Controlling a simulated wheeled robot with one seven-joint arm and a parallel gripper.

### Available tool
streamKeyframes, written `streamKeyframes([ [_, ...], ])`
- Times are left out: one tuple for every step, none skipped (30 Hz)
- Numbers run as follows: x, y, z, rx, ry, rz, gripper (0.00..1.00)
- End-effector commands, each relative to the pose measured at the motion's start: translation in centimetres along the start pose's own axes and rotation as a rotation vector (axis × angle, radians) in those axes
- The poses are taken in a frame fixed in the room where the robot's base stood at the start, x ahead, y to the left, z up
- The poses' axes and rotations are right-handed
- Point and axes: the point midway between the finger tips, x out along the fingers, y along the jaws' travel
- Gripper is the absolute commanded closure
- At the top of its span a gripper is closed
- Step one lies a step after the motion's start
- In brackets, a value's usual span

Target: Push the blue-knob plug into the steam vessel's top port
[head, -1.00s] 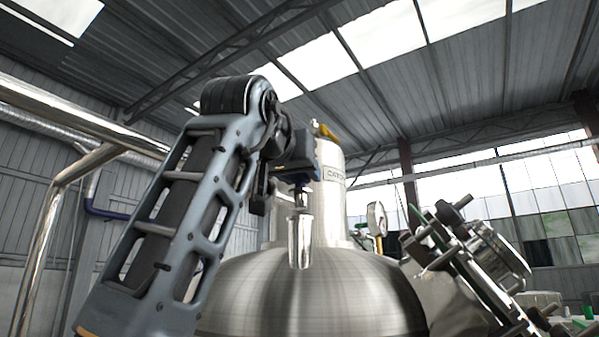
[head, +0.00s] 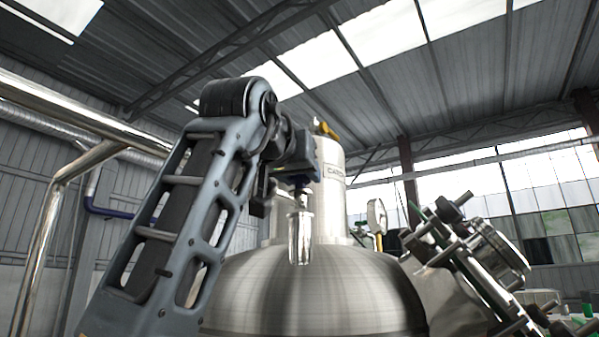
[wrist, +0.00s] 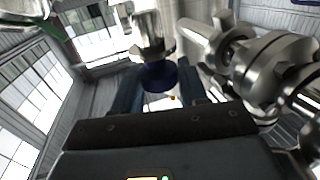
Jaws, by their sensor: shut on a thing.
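The steam vessel (head: 315,290) is a brushed steel dome. Its top port (head: 300,240) is an upright, shiny steel sleeve. My gripper (head: 297,181) is above this port, shut on the plug's blue knob (head: 299,190). The plug's metal stem (head: 300,203) points down, upright and in line with the port mouth. Its lower end is hidden, seemingly inside the port. In the wrist view, the dark blue knob (wrist: 160,76) sits between my gripper's fingers (wrist: 158,88), with the steel port (wrist: 150,28) beyond it.
A tall steel cylinder (head: 332,190) with a yellow fitting stands close behind my gripper. A pressure gauge (head: 377,215) and a bolted flange assembly (head: 470,255) are at right. Steel rails (head: 60,200) stand at left.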

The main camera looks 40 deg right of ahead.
Motion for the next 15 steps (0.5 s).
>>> streamKeyframes([
  [0.0,0.0,0.2,0.000,0.001,0.000,0.89],
  [0.0,0.0,0.2,0.000,0.001,0.000,0.89],
  [0.0,0.0,0.3,0.000,0.000,0.000,0.89],
  [0.0,0.0,0.4,0.000,0.000,0.000,0.89],
  [0.0,0.0,0.5,0.000,0.000,0.000,0.89],
  [0.0,0.0,0.6,0.000,0.000,0.000,0.89],
  [0.0,0.0,0.6,0.000,0.000,0.000,0.89],
  [0.0,0.0,0.7,0.000,0.000,0.000,0.89],
  [0.0,0.0,0.8,0.000,0.000,0.000,0.89],
  [0.0,0.0,0.8,0.000,0.001,0.000,0.89],
  [0.0,0.0,0.9,0.000,0.000,0.000,0.89],
  [0.0,0.0,1.0,0.000,0.000,0.000,0.89],
  [0.0,0.0,1.1,0.000,0.000,0.000,0.89],
  [0.0,0.0,1.1,0.000,0.000,0.000,0.89],
  [0.0,0.0,1.2,0.000,0.000,0.000,0.89],
])
